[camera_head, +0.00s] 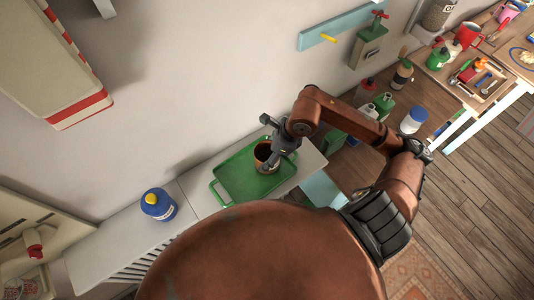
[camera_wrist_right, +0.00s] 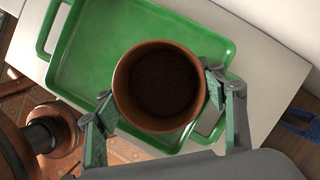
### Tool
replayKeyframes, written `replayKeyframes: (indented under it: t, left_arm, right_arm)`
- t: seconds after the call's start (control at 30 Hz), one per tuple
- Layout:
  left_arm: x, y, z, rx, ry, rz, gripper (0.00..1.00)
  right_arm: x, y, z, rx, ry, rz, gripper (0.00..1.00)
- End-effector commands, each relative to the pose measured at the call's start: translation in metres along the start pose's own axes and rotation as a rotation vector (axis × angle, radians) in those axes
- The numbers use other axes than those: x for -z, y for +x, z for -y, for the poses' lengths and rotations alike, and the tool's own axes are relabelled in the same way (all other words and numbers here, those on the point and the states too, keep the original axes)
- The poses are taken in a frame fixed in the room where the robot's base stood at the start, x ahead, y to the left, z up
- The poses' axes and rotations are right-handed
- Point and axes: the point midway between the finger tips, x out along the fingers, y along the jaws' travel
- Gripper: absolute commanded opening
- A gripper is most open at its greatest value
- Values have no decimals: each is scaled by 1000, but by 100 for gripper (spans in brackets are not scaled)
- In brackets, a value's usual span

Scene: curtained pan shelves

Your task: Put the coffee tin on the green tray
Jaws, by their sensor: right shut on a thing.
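The coffee tin (camera_head: 264,153) is a brown-orange round tin with a dark inside. It is at the right part of the green tray (camera_head: 232,181), which has raised rims and handles and lies on a white shelf. My right gripper (camera_head: 272,155) is shut on the tin. In the right wrist view the tin (camera_wrist_right: 160,86) is between the two fingers (camera_wrist_right: 160,115), with the green tray (camera_wrist_right: 85,55) beneath it. I cannot tell whether the tin's base touches the tray. My left gripper is not in view.
Several bottles, including a white and blue one (camera_head: 413,121), stand on a brown surface to the right. The wall is behind the shelf.

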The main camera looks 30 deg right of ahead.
Motion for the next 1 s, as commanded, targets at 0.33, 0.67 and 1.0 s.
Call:
replayKeyframes:
  t: [0.33, 0.67, 1.0]
  left_arm:
    - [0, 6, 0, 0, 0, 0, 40]
    - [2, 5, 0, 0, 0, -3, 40]
    - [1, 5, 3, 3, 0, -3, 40]
  right_arm:
    - [2, 4, 0, 0, -1, 1, 32]
    - [1, 4, 0, 0, 0, 0, 84]
    - [2, 0, 1, 2, 0, -1, 84]
